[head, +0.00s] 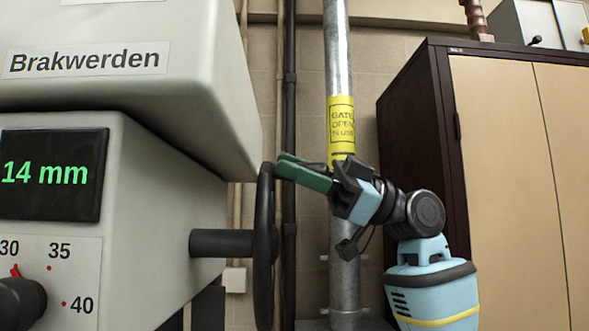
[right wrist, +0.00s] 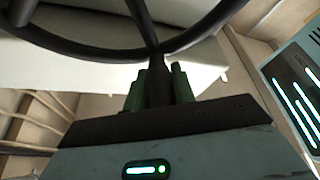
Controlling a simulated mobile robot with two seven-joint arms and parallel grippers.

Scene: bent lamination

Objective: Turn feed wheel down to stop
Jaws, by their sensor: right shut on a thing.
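The black feed wheel (head: 265,285) is seen nearly edge-on in the head view, on a dark shaft (head: 222,243) from the grey machine's right side. My right gripper (head: 283,165) reaches in from the right at the wheel's top, its green fingers shut. In the right wrist view the wheel (right wrist: 80,42) curves across the top. The fingers there (right wrist: 158,85) close around a black part that joins the wheel's rim; I cannot tell whether it is a handle or the rim itself. The machine's display (head: 52,173) reads 14 mm in green. My left gripper is not in view.
The machine's upper housing (head: 200,85), lettered "Brakwerden", overhangs just left of the wheel top. A dial knob (head: 20,302) sits lower left. A metal pipe (head: 338,50) with a yellow label stands behind my gripper. A dark-sided cabinet (head: 500,170) stands at right.

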